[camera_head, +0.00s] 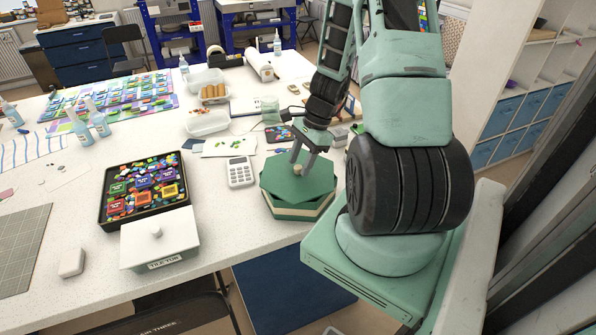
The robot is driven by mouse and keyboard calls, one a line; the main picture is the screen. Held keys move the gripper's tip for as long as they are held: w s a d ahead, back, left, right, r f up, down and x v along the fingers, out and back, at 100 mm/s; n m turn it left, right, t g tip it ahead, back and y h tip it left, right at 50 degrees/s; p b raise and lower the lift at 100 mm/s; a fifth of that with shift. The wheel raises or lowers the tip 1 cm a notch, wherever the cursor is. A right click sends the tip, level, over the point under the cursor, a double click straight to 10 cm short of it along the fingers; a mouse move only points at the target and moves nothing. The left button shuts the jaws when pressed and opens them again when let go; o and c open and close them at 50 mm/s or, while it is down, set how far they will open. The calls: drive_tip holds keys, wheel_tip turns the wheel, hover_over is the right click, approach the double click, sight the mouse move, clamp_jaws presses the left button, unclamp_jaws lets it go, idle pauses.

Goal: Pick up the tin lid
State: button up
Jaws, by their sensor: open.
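A small pale knob (297,170) stands at the middle of the lid. My gripper (302,161) points down over the lid with its fingers apart, close to the knob. I cannot tell whether the fingers touch the knob or the lid. My wrist hides part of the area behind the tin.
A white lidded box (160,240) and a black tray (145,212) of colourful tiles stand left of the tin. A calculator (240,172) lies close by on its left. Pale containers (208,122) stand behind.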

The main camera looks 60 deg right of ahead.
drive_tip(key=shift+a+f, duration=0.15)
drive_tip(key=shift+f, duration=0.2)
clamp_jaws()
drive_tip(key=shift+r, duration=0.1)
